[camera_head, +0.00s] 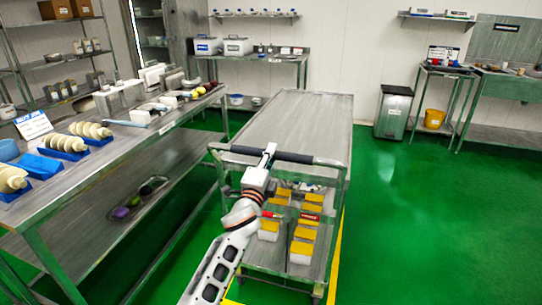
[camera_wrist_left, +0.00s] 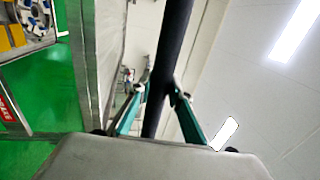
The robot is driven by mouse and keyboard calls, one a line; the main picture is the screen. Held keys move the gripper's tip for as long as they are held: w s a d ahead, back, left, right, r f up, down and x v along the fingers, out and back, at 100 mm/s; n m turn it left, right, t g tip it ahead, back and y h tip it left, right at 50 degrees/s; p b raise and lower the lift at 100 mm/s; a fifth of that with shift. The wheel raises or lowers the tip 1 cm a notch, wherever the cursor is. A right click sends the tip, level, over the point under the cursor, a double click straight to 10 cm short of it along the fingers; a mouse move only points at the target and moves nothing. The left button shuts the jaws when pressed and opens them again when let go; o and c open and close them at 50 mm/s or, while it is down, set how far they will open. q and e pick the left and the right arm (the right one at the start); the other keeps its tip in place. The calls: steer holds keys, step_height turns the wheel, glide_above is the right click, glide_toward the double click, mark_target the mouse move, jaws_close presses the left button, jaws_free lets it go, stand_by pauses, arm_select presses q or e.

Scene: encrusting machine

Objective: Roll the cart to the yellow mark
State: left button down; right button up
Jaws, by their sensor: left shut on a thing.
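The steel cart (camera_head: 300,115) stands on the green floor, with a flat, empty top and a black push handle (camera_head: 300,157) across its near end. My left gripper (camera_head: 268,154) is shut on the handle, left of its middle. In the left wrist view the dark handle bar (camera_wrist_left: 174,45) runs between the fingers of my left gripper (camera_wrist_left: 158,100). A yellow floor line (camera_head: 335,262) shows along the cart's right side near its front, and more yellow shows by my arm. The cart hides part of the marking. My right gripper is out of view.
A long steel table (camera_head: 95,175) with food moulds stands close on the left. The cart's lower shelf carries several yellow-topped containers (camera_head: 303,248). A back table (camera_head: 260,57), a bin (camera_head: 394,110) and a yellow bucket (camera_head: 433,118) stand farther off. The green floor at right is clear.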

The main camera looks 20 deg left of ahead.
arm_select(q)
steer(key=c, duration=1.8)
jaws_free()
steer(key=shift+c, duration=0.2)
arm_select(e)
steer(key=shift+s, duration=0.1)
arm_select(q)
steer(key=s+f, duration=0.2)
steer(key=s, duration=0.9)
steer(key=shift+s+a+f, duration=0.2)
steer(key=shift+s+a, duration=0.05)
steer(key=shift+s, duration=0.15)
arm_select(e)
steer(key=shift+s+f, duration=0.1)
